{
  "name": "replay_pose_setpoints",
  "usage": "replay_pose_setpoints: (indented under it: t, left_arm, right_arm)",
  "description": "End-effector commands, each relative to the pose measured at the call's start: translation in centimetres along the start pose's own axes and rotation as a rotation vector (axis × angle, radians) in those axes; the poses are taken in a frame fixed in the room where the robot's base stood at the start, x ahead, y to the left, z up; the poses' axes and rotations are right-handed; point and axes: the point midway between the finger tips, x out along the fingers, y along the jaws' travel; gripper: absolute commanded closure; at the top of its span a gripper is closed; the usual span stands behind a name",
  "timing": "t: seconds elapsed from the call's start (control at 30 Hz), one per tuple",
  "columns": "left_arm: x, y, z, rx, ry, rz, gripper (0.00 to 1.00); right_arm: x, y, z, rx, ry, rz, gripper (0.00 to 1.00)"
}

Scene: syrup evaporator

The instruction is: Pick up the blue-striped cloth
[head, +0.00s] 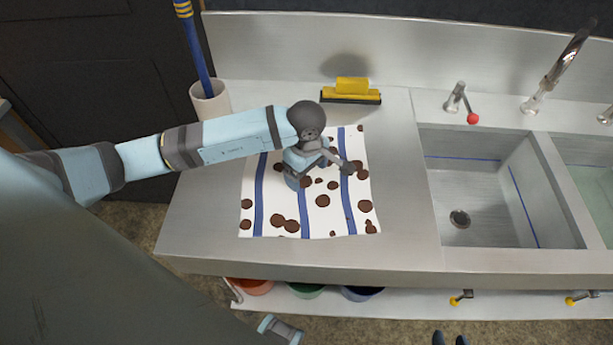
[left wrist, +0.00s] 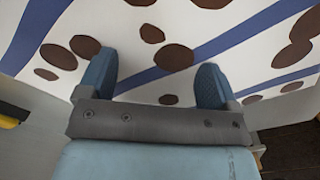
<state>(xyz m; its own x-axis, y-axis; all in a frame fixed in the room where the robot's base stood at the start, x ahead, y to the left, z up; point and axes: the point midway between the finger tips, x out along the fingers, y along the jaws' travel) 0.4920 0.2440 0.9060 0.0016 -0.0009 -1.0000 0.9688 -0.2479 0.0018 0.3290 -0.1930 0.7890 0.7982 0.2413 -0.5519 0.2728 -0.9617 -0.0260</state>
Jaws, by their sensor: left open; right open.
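The blue-striped cloth (head: 335,220) lies spread flat on the steel counter. It is white with blue stripes and many dark brown spots. My left gripper (head: 305,172) is over the upper middle of the cloth, pointing down and hiding part of it. In the left wrist view the gripper's two blue fingers (left wrist: 155,80) are wide apart, with the cloth (left wrist: 185,22) beyond them and nothing held between. I cannot tell whether the fingertips touch the cloth.
A yellow-topped squeegee or brush (head: 351,92) lies behind the cloth. A pale cup (head: 210,105) holding a blue handle stands at the back left. A sink basin (head: 475,195) with taps is to the right. Several coloured buckets sit on the shelf below. Counter around the cloth is clear.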

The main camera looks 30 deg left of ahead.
Motion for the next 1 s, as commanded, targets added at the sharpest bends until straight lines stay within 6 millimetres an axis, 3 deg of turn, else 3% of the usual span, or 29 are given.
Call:
replay_pose_setpoints:
  t: [0.07,0.73,1.0]
  left_arm:
    - [0.15,-0.07,-0.03,0.000,0.001,-0.003,0.21]
    - [0.21,-0.10,-0.01,0.000,0.001,-0.004,0.98]
    - [0.03,-0.10,-0.01,0.000,0.001,-0.004,1.00]
  right_arm:
    - [0.03,0.01,-0.02,0.000,0.001,0.000,0.57]
    - [0.10,-0.03,0.09,0.001,-0.001,0.000,0.57]
    - [0.04,-0.05,-0.01,0.001,-0.001,0.000,0.57]
